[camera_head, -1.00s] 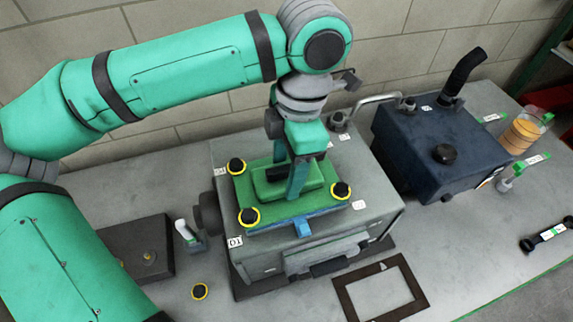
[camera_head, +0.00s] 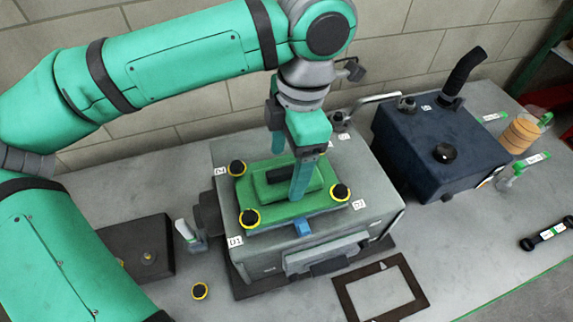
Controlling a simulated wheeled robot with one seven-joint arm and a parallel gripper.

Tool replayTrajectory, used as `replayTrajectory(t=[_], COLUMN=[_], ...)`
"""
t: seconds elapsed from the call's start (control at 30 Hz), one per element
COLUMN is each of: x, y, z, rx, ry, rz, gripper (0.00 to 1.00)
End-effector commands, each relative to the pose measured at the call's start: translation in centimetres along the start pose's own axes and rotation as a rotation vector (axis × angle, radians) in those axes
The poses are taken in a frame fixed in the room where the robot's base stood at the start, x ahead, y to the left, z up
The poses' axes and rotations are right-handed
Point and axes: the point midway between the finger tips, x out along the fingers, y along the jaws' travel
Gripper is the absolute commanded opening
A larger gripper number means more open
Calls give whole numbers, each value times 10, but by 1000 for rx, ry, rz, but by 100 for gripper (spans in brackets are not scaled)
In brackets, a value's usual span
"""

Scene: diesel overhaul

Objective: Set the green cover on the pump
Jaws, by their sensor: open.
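The green cover (camera_head: 262,217) lies flat on top of the grey pump (camera_head: 360,215). Black knobs with yellow rings show at three of its corners, such as the front left knob (camera_head: 249,218); the back right corner is hidden behind my gripper. A raised green block with a black handle (camera_head: 283,174) is in the middle of the cover. My gripper (camera_head: 288,175) points down over this block, its jaws open around or just above the handle. I cannot tell whether a finger touches it. A blue part (camera_head: 302,227) shows at the cover's front edge.
A dark blue tank (camera_head: 440,150) with a black hose stands right of the pump. A brown frame (camera_head: 381,287) lies in front. A black bar (camera_head: 546,233) lies far right.

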Motion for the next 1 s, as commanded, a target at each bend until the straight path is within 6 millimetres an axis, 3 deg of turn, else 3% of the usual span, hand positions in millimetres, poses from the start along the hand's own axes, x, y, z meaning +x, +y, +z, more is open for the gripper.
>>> replayTrajectory(t=[0.3, 0.5, 1.0], x=[-60, -85, -92], y=[0, 0, 0], z=[0, 0, 0], rx=[0, -1, 1], ry=[-2, -1, -1], rz=[3, 2, 1], gripper=[76, 76, 76])
